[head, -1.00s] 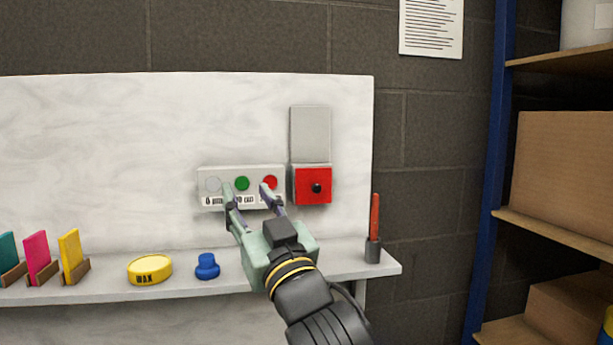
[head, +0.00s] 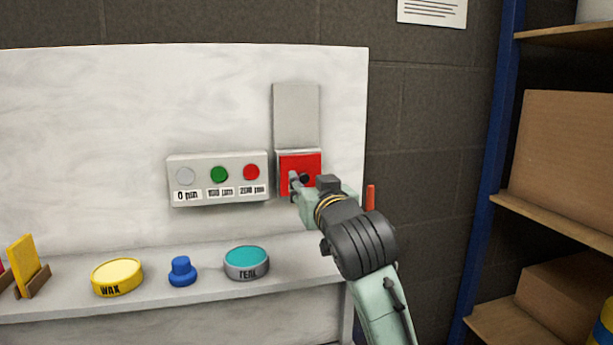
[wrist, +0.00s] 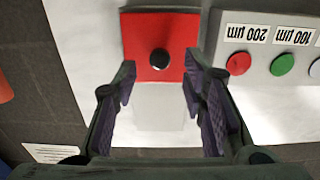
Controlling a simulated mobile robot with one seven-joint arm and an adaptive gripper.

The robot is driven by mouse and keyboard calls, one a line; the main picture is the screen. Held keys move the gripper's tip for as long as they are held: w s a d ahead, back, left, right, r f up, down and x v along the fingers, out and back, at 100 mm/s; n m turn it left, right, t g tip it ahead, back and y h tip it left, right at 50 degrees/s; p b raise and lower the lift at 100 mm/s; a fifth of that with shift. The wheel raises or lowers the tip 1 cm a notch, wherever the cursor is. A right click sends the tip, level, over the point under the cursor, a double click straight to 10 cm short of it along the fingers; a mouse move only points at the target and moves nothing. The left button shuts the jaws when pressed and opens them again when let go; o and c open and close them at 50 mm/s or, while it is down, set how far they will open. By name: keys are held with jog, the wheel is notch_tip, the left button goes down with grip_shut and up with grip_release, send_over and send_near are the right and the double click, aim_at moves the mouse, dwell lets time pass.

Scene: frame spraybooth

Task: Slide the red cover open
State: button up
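The red cover (head: 294,161) is a square panel with a black knob (wrist: 160,62) at its middle, set at the lower end of a grey upright plate (head: 296,115) on the white board. In the wrist view the red cover (wrist: 182,30) lies ahead, between my finger lines. My gripper (head: 301,180) is in front of the cover in the head view and hides its lower right part. In the wrist view its fingers (wrist: 159,88) are spread wide with nothing between them. The knob lies just beyond the fingertips, apart from both.
A button box (head: 217,178) with grey, green and red buttons is close left of the cover. The shelf below holds a wax tin (head: 117,277), a blue knob (head: 182,271) and a teal tin (head: 246,262). A red stick (head: 370,199) stands right of my gripper.

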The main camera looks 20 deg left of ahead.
aim_at(303, 177)
jog(key=shift+x, duration=1.25)
jog(key=shift+c, duration=0.5)
grip_shut()
